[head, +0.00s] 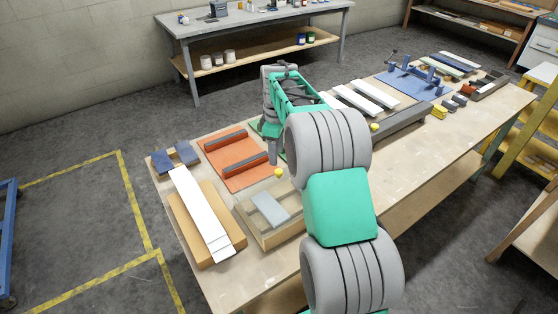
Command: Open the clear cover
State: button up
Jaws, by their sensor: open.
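A shallow wooden box (287,236) sits at the near middle of the workbench, partly hidden by my arm. A flat pale grey-blue panel (270,208) lies in or over it; I cannot tell whether this is the clear cover or something seen through it. A small yellow knob (278,172) shows at the box's far side. My gripper (273,158) points down just beyond the box, near the knob and the orange tray, apart from the panel. It is open and looks empty; its fingertips are small and partly merged with the background.
An orange tray (226,177) with dark padded bars lies left of my gripper. White strips (190,205) on a brown board are at the bench's left end. A long grey case (405,122) with another yellow knob, white slats and a blue rack (418,84) stand farther right.

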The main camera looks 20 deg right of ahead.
aim_at(279, 171)
jog(key=shift+w+d+f+n, duration=0.3)
jog(key=shift+w+d+f, duration=0.2)
jog(key=shift+w+d, duration=0.1)
jog(key=shift+w+d+f, duration=0.1)
jog(key=shift+f, duration=0.25)
notch_tip(279, 171, down, 7)
jog(key=shift+f+p, duration=0.2)
jog(key=shift+p, duration=0.75)
jog(key=shift+c, duration=0.2)
grip_shut()
